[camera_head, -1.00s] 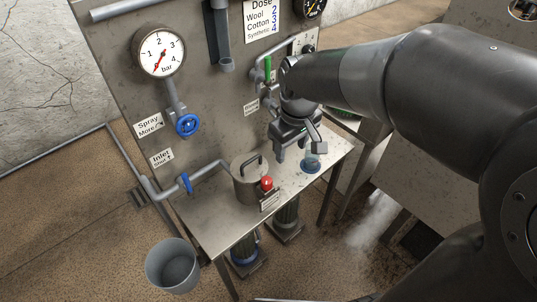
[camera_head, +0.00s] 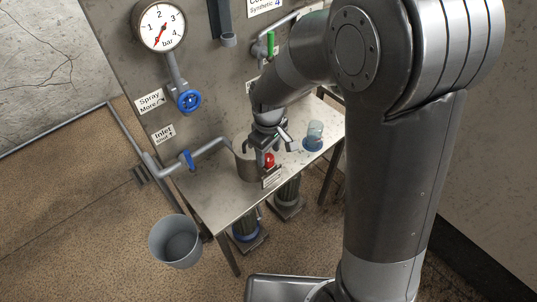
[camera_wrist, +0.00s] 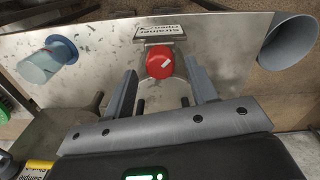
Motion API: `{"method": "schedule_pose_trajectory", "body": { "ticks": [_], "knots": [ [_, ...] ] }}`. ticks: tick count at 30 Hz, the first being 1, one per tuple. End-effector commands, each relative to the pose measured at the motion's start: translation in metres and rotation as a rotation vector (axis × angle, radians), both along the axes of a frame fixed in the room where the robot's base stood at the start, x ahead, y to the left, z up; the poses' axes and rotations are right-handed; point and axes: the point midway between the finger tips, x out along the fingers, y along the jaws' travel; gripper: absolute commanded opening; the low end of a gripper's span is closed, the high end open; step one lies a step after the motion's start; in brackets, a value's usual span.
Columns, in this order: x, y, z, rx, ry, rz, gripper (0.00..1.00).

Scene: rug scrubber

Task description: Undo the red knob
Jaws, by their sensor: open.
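The red knob (camera_head: 269,160) sits low on the front side of a metal pot (camera_head: 244,163) on the bench, just behind a small label (camera_head: 271,178). In the wrist view the knob (camera_wrist: 160,63) is round with a pale mark on its face. My gripper (camera_head: 272,146) is open right above the knob, hiding much of the pot. In the wrist view my gripper's fingers (camera_wrist: 159,76) are spread to the left and right of the knob, with nothing between them. Whether the tips touch the knob I cannot tell.
A clear cup with a blue base (camera_head: 314,137) stands on the bench right of my gripper. A pipe with a blue lever (camera_head: 188,160) runs to the pot. A blue valve wheel (camera_head: 187,100) and gauge (camera_head: 160,27) are on the panel. A grey bucket (camera_head: 175,240) is at lower left.

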Motion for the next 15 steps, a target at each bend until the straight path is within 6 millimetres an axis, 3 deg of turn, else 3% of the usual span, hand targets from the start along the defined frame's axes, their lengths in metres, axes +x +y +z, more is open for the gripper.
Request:
{"method": "schedule_pose_trajectory", "body": {
  "ticks": [6,15],
  "knots": [
    [0.0,0.0,-0.019,0.0,0.001,0.001,0.52],
    [0.0,0.0,-0.021,0.0,0.0,0.0,0.52]
  ]
}}
